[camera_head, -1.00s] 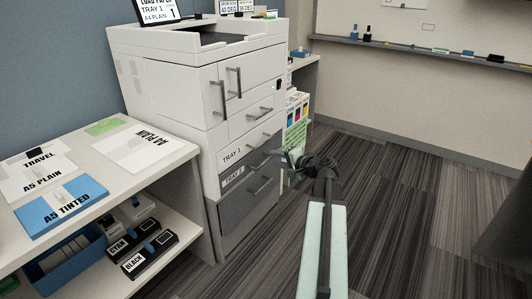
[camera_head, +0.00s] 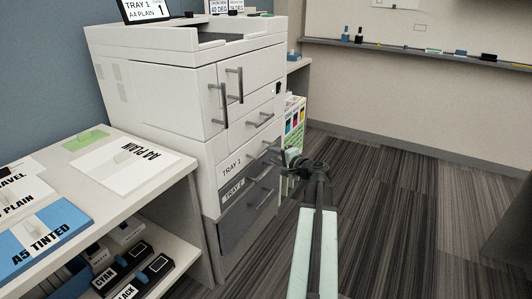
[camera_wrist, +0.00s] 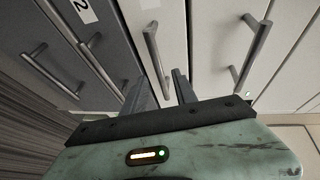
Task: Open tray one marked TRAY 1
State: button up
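Tray 1 (camera_head: 232,165) is a white drawer front marked TRAY 1 on the grey-white printer. It looks shut, flush with the fronts around it. Its grey bar handle (camera_wrist: 152,50) shows in the wrist view. My gripper (camera_wrist: 160,82) is open, with its two dark fingers pointing at the tray 1 front. The near end of the handle appears between the fingers; I cannot tell whether they touch it. In the head view my gripper (camera_head: 278,154) is in front of the tray handles and partly hides them.
The darker tray 2 front (camera_head: 233,190) is just below, with its own handle (camera_wrist: 100,65) close by. The handle of the drawer above (camera_wrist: 257,55) is on the other side. A shelf with paper packs (camera_head: 135,160) stands left of the printer. Carpet to the right is clear.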

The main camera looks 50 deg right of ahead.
aim_at(265, 152)
jog(key=x, duration=0.3)
jog(key=b+x, duration=0.1)
jog(key=x, duration=0.1)
jog(key=shift+w+d+f, duration=0.15)
jog(key=shift+w+d, duration=0.1)
jog(key=shift+w, duration=0.05)
jog(key=shift+c, duration=0.3)
grip_shut()
jog(key=shift+a, duration=0.2)
dwell(0.6)
